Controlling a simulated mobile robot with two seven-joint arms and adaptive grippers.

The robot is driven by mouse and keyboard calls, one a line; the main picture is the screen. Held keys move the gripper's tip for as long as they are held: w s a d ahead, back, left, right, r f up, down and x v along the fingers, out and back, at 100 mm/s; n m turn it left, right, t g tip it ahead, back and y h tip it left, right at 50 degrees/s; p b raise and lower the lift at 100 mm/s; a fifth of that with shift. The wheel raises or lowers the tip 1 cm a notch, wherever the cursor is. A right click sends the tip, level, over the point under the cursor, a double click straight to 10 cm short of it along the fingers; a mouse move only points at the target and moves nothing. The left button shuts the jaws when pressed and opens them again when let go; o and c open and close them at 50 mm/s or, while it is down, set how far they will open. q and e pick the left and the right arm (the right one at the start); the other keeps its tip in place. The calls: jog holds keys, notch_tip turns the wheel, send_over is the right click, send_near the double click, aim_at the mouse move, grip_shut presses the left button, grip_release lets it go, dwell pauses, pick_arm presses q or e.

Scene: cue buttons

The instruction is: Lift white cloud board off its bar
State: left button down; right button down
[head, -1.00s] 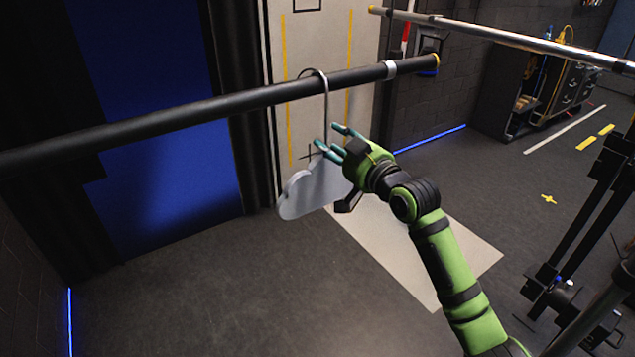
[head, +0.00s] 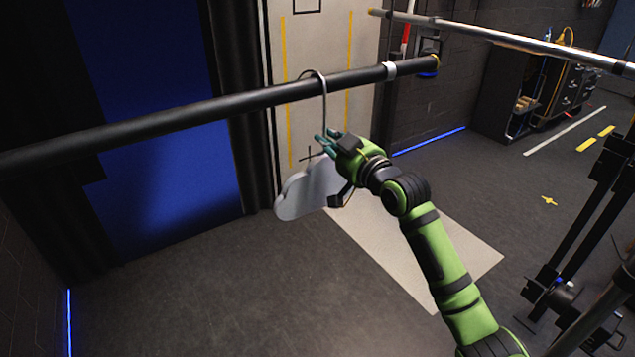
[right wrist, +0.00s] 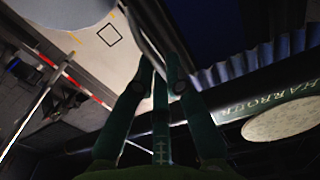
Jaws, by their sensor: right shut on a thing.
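The white cloud board (head: 305,192) hangs in the head view from a metal hook (head: 324,100) looped over the black bar (head: 200,110). My right gripper (head: 327,143) is shut on the lower stem of the hook, just above the board. In the right wrist view its teal fingers (right wrist: 160,85) close around the grey stem. A pale edge at the top left of that view may be part of the board. The hook's top still curves over the bar. My left gripper does not show.
A second, silver bar (head: 500,37) runs across the upper right. Dark stand-like posts (head: 580,230) stand at the right. A black cabinet (head: 545,90) is at the back right. The floor below the board is open.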

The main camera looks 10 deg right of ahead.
notch_tip(320, 180, up, 5)
jog(key=p, duration=0.4)
jog(key=shift+r, duration=0.15)
dwell(0.4)
jog(key=p+v, duration=0.3)
jog(key=v, duration=1.1)
jog(key=shift+p, duration=0.4)
dwell(0.5)
dwell(0.4)
